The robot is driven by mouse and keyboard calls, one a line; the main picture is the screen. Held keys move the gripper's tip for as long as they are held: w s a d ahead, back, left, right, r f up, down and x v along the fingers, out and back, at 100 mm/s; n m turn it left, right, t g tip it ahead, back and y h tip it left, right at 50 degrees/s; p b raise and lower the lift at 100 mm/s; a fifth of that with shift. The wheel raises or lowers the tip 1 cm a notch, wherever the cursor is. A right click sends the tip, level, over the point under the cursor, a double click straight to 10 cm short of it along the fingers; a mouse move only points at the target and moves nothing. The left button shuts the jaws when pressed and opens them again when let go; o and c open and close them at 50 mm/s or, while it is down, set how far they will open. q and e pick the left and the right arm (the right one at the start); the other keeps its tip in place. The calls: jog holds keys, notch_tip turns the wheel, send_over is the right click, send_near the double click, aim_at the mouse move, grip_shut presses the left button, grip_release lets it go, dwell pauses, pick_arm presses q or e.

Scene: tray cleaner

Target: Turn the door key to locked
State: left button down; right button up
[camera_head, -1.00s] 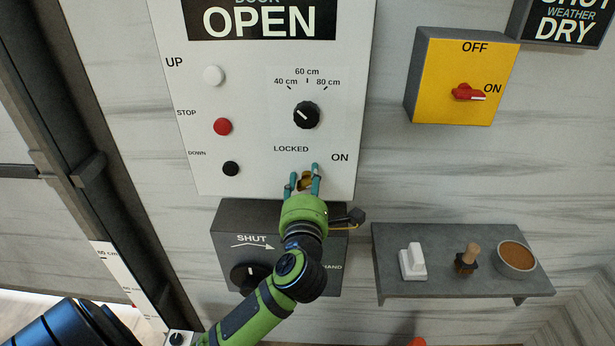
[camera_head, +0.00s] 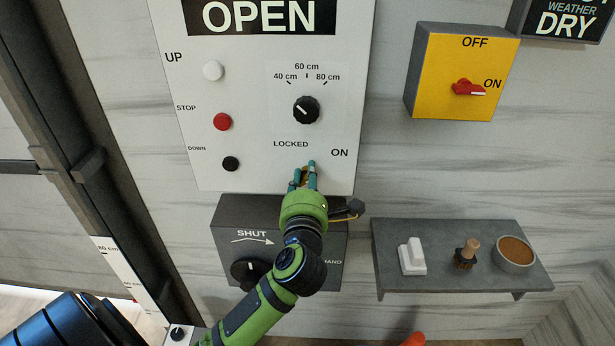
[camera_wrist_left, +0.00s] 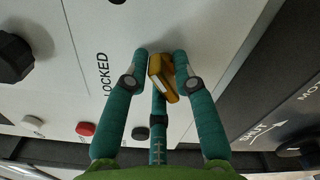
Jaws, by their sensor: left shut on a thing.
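The brass door key (camera_wrist_left: 162,80) sits at the lower part of the white control panel (camera_head: 262,165), between the "LOCKED" and "ON" labels. My left gripper (camera_head: 304,175) reaches up from below with its teal fingers shut on the key. In the left wrist view the left gripper's fingertips (camera_wrist_left: 160,66) are on either side of the key's head, and a third finger lies below it. In the head view the fingers largely hide the key, so its exact angle is hard to tell there. My right gripper is not in view.
Left on the panel are white, red and black buttons (camera_head: 222,121); a black dial (camera_head: 306,110) is above the key. A dark box (camera_head: 225,225) with a knob is directly below. A yellow switch box (camera_head: 440,75) and a grey shelf (camera_head: 440,283) with small items are at right.

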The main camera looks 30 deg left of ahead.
pick_arm(q)
jog(key=n, duration=0.5)
jog(key=shift+s+a+r, duration=0.1)
jog(key=shift+a+r, duration=0.1)
jog(key=n+b, duration=0.1)
jog(key=n, duration=0.4)
jog(key=shift+a, duration=0.1)
jog(key=shift+n+b, duration=0.3)
jog(key=shift+n, duration=0.2)
jog(key=c, duration=1.2)
grip_release()
jog(key=shift+o, duration=0.3)
jog(key=shift+s+a+f, duration=0.1)
jog(key=shift+f, duration=0.1)
